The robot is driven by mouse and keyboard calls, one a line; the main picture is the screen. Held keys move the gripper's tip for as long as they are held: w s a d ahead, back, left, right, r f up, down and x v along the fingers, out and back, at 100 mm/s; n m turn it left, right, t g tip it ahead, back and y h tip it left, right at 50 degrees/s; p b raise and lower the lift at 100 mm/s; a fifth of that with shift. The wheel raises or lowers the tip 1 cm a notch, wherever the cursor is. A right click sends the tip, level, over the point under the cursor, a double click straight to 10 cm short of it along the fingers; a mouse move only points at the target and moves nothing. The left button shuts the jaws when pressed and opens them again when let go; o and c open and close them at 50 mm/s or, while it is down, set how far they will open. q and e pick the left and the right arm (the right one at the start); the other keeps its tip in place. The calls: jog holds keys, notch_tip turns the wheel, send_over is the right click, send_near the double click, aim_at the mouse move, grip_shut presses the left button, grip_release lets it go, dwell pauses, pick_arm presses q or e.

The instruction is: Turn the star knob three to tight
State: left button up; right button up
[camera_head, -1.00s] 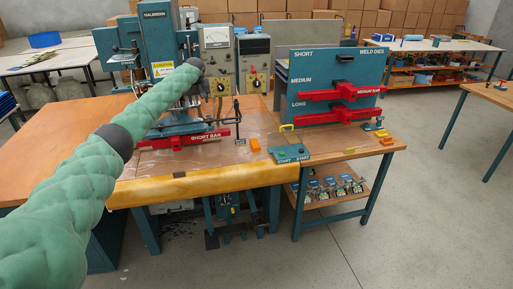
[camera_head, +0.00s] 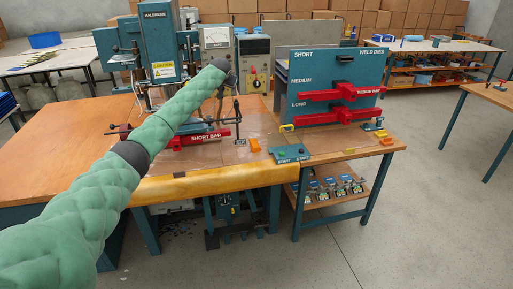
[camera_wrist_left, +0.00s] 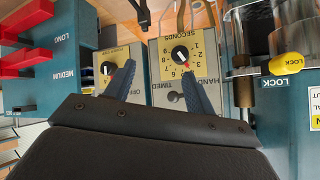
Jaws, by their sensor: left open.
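My left arm comes in from the left in the head view, and its gripper (camera_head: 230,76) is in front of the control boxes behind the press. In the left wrist view the open gripper (camera_wrist_left: 159,70) has its two blue fingers apart with nothing between them. A round black knob on a yellow SECONDS dial (camera_wrist_left: 181,53) shows beyond the fingertips, apart from them. A yellow knob (camera_wrist_left: 287,63) sits by a LOCK label at the right. I cannot tell which knob is star knob three. My right gripper is not in view.
A dark upright clamp (camera_head: 238,115) stands at the bench's right. The weld-dies rack (camera_head: 315,70) carries red bars (camera_head: 340,93) further right. The wooden bench top (camera_head: 60,150) is clear at left.

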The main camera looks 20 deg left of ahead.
pick_arm(q)
jog(key=s+d+f+m+h, duration=0.1)
jog(key=s+d+f, duration=0.3)
jog(key=d+f, duration=0.4)
jog(key=s+d+f+m+t+h, duration=0.1)
jog(key=s+d+f+m, duration=0.2)
jog(key=d+f, duration=0.6)
notch_tip(320, 180, down, 8)
jog(key=shift+s+d+r+t, duration=0.1)
jog(key=shift+s+d+t, duration=0.15)
jog(key=shift+s, duration=0.3)
